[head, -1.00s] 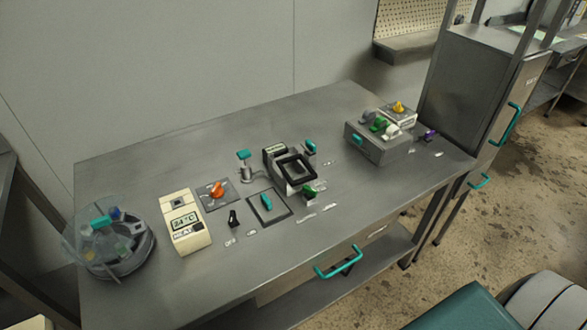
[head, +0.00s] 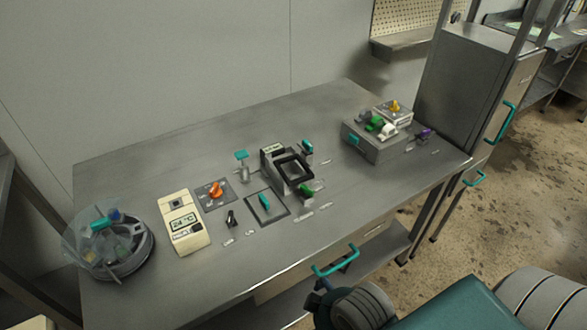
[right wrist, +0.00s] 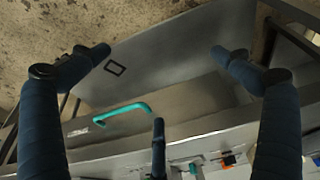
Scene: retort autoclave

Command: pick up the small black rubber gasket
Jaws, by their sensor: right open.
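A small black square ring, which looks like the gasket (right wrist: 115,68), lies flat on the lower shelf (right wrist: 175,65) in the right wrist view. I cannot make it out in the head view, where the tabletop covers most of the shelf. My right gripper (right wrist: 160,52) is open and empty. Its fingers reach in from both sides, with the ring showing nearer the left fingertip and apart from it. A thicker black square frame (head: 294,167) sits on a device on the table in the head view. My left gripper is in neither view.
A drawer with a teal handle (head: 336,262) is at the table's front, above the shelf. The handle also shows in the right wrist view (right wrist: 124,112). The tabletop (head: 140,165) holds a cream meter (head: 184,222), a clear-domed container (head: 108,243) and a grey box (head: 372,150).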

